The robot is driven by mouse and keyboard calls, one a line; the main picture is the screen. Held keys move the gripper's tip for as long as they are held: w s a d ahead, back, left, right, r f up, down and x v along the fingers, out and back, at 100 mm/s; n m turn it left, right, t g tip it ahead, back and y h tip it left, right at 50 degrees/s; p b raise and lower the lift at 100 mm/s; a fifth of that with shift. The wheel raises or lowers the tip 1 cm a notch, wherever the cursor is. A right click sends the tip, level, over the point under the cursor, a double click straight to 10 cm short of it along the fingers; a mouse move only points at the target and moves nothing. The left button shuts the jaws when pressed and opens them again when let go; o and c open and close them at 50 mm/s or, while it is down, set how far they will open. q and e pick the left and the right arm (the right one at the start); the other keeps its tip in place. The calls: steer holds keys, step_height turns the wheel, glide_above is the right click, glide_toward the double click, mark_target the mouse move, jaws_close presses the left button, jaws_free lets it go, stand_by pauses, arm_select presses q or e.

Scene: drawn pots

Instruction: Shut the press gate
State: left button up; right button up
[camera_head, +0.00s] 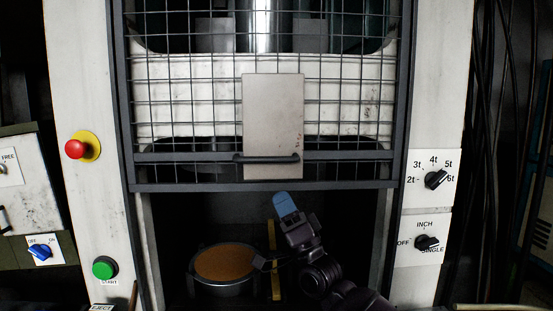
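The press gate (273,187) is a dark-framed wire mesh panel with a plain plate (273,115) and a dark horizontal handle (266,158) near its lower edge. It is raised, and the press opening below it is uncovered. My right gripper (286,205), with a blue tip, reaches up from the lower right in front of the opening, below the gate's lower edge and apart from the handle. Whether its fingers are open or shut is unclear. My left gripper is not in view.
A round dark pot (222,289) with an orange-brown top stands in the opening, left of my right arm. A red button (75,149) and a green start button (103,269) are on the left post. Two selector dials (435,180) are on the right.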

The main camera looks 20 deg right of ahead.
mark_target(265, 159)
steer(key=shift+m+t, duration=0.3)
steer(key=shift+m, duration=0.5)
steer(key=p+x, duration=0.1)
steer(key=x, duration=0.4)
steer(key=p+x, duration=0.1)
steer(key=x, duration=0.4)
steer(key=shift+s+r, duration=0.2)
steer(key=shift+r, duration=0.15)
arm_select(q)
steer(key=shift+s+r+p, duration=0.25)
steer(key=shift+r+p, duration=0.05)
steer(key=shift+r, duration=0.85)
arm_select(e)
steer(key=shift+w+r, duration=0.15)
steer(key=shift+c, duration=0.2)
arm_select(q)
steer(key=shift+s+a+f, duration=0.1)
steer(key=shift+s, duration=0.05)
arm_select(e)
jaws_close()
